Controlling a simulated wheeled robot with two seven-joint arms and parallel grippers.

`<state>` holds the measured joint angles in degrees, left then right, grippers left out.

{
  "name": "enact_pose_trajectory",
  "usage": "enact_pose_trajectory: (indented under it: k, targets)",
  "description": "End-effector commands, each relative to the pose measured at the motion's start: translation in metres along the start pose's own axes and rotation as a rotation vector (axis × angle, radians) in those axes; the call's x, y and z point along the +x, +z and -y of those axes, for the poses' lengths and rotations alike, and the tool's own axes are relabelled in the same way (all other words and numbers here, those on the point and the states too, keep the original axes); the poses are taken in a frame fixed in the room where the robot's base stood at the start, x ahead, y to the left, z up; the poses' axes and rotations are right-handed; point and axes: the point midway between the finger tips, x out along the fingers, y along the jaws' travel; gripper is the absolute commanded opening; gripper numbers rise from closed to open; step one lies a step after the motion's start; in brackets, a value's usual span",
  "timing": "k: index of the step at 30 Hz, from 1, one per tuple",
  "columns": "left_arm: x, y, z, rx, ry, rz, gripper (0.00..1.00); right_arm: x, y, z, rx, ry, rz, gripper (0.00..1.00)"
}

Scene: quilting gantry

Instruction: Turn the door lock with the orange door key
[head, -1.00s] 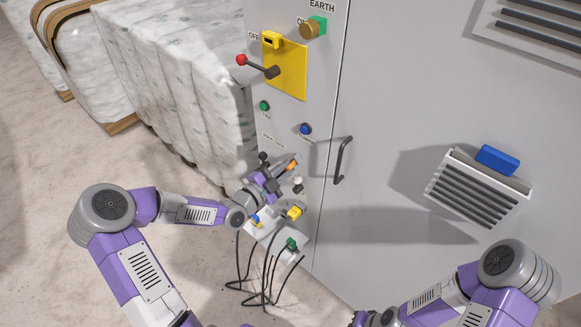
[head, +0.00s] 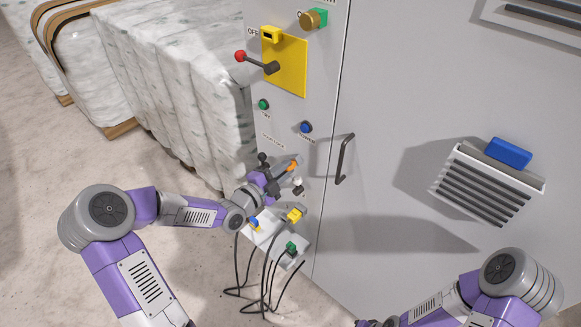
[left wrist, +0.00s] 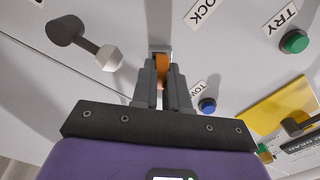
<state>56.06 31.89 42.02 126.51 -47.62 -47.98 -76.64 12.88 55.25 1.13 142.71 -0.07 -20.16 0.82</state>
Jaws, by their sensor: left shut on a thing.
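My left gripper (head: 283,172) is at the narrow left panel of the grey cabinet, below the green and blue buttons. It is shut on the orange door key (head: 293,165). In the left wrist view the orange key (left wrist: 163,70) sits between the grey fingers and points at the panel. The door lock (left wrist: 160,48) shows as a small pale plate at the key's far end, near a LOCK label. The key reaches up to it, but I cannot tell how deep it is in. My right gripper is out of view below the head picture.
A blue button (head: 306,127), a red-tipped lever (head: 241,56) and a door handle (head: 344,158) are above or beside. Cables (head: 266,270) hang below. Wrapped bales (head: 170,80) stand left.

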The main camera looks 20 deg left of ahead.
Motion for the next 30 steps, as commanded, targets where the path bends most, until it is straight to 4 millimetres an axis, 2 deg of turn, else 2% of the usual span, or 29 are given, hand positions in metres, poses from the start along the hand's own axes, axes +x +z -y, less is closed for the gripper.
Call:
enact_pose_trajectory:
  k: [10, 23, 30]
  targets:
    - [0.001, 0.000, -0.001, 0.155, -0.001, -0.001, 0.00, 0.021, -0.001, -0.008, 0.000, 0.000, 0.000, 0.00]
    - [0.000, 0.000, 0.001, 0.222, -0.002, -0.001, 0.00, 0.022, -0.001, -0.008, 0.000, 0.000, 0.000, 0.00]
    - [0.001, -0.001, 0.001, 0.472, -0.002, -0.002, 0.00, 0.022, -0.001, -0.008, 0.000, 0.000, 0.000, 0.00]
